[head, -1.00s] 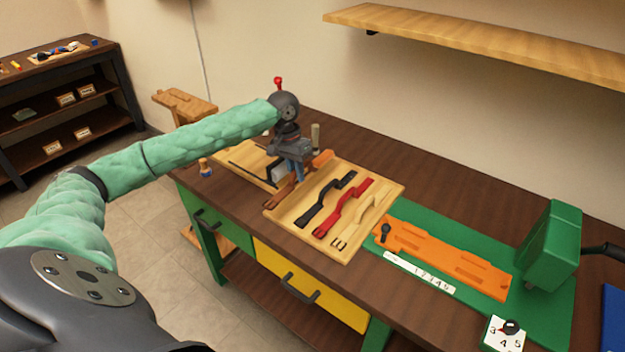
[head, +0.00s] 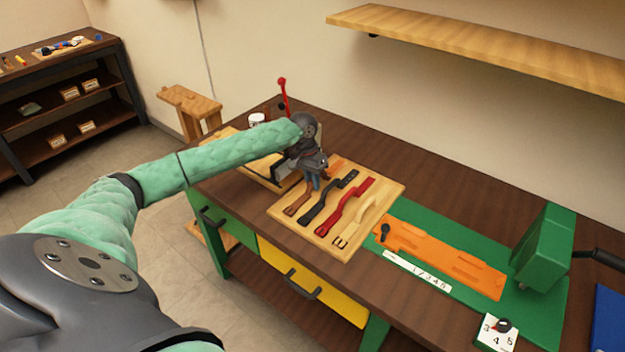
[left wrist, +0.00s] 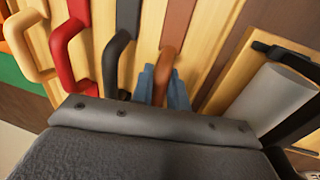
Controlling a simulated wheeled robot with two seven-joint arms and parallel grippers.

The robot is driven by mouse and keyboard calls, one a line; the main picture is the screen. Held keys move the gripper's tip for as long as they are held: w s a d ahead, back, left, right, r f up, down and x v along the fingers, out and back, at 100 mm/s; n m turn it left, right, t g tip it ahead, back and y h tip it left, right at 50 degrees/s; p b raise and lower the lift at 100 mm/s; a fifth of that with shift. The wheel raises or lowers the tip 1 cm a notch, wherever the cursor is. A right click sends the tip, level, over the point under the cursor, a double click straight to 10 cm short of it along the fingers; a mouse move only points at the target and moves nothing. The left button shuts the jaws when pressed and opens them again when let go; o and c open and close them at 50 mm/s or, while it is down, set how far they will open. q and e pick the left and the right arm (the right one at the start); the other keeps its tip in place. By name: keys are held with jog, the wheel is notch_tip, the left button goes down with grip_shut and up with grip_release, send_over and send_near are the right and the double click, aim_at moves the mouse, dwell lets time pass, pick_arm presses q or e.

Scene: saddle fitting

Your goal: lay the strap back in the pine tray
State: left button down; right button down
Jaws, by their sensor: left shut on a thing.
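The pine tray (head: 345,254) lies on the workbench. It holds a black strap (head: 325,208), a red strap (head: 350,207) and a cream strap (head: 361,225) side by side. The brown strap (head: 297,205) is at the tray's left end, roughly parallel to the black one. My left gripper (head: 314,184) is over that end. In the left wrist view its blue fingertips (left wrist: 163,86) are shut on the brown strap (left wrist: 180,25). I cannot tell whether the strap fully touches the tray floor. The gripper hides part of it. My right gripper is out of view.
A green mat with an orange plate (head: 440,258) and a green block-shaped device (head: 545,246) lies right of the tray. A second wooden board (head: 237,150) with a roll and black frame stands close left of the gripper. A shelf (head: 480,45) hangs above.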

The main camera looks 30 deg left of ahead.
pick_arm(q)
jog(key=c, duration=1.4)
grip_release()
jog(key=shift+o, duration=0.2)
